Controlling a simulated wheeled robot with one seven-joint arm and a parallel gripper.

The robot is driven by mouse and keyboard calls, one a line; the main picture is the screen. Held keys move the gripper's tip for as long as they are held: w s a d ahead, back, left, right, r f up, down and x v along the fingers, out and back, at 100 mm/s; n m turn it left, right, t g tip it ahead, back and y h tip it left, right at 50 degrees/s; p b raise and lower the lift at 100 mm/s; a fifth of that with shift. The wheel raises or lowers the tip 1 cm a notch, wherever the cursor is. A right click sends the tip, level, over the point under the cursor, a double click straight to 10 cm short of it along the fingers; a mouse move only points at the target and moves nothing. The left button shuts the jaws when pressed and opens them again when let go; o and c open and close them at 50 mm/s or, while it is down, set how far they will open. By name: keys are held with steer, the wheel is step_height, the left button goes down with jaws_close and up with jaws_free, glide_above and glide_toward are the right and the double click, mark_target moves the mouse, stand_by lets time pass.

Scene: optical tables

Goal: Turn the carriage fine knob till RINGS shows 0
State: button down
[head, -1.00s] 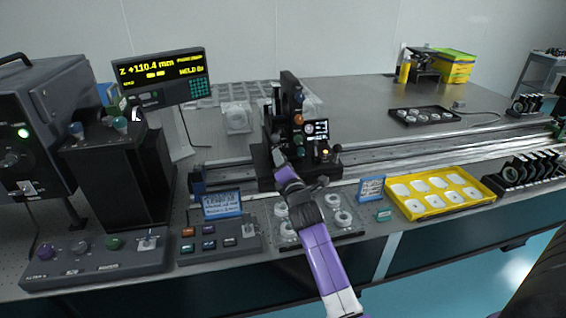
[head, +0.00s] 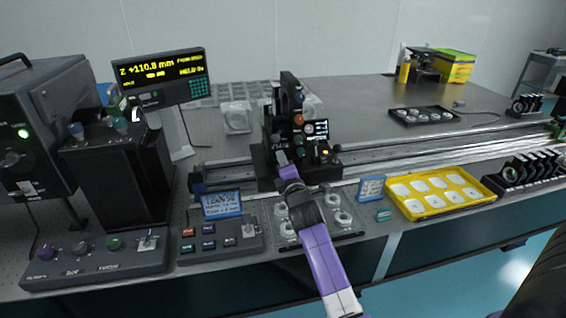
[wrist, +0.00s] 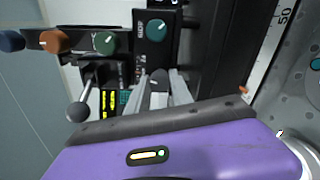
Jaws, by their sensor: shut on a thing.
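The black carriage (head: 266,170) stands on the long rail and carries several coloured knobs and a small screen (head: 315,128). My gripper (head: 283,160) is at the carriage's front, its fingertips close against it. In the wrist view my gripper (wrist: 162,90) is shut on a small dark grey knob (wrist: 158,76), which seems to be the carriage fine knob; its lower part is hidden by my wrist. The readout (head: 160,74) at the back left shows "Z +110.8 mm" in yellow. Its smaller lines, and any RINGS figure, are too blurred to read.
In the wrist view a ball-ended lever (wrist: 78,112), a green knob (wrist: 104,42) and a teal knob (wrist: 156,29) sit close by. A yellow tray (head: 440,209) stands to the right.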

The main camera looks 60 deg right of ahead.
steer(key=shift+w+a+f+m+b, duration=0.15)
steer(key=shift+m+b, duration=2.35)
steer(key=shift+m, duration=5.5)
steer(key=shift+w+a+r+m+b, duration=0.1)
steer(key=shift+m+b, duration=2.4)
steer(key=shift+m, duration=5.5)
steer(key=c, duration=1.1)
jaws_free()
steer(key=shift+s+d+m, duration=0.15)
steer(key=shift+s+m, duration=0.05)
steer(key=shift+m, duration=0.1)
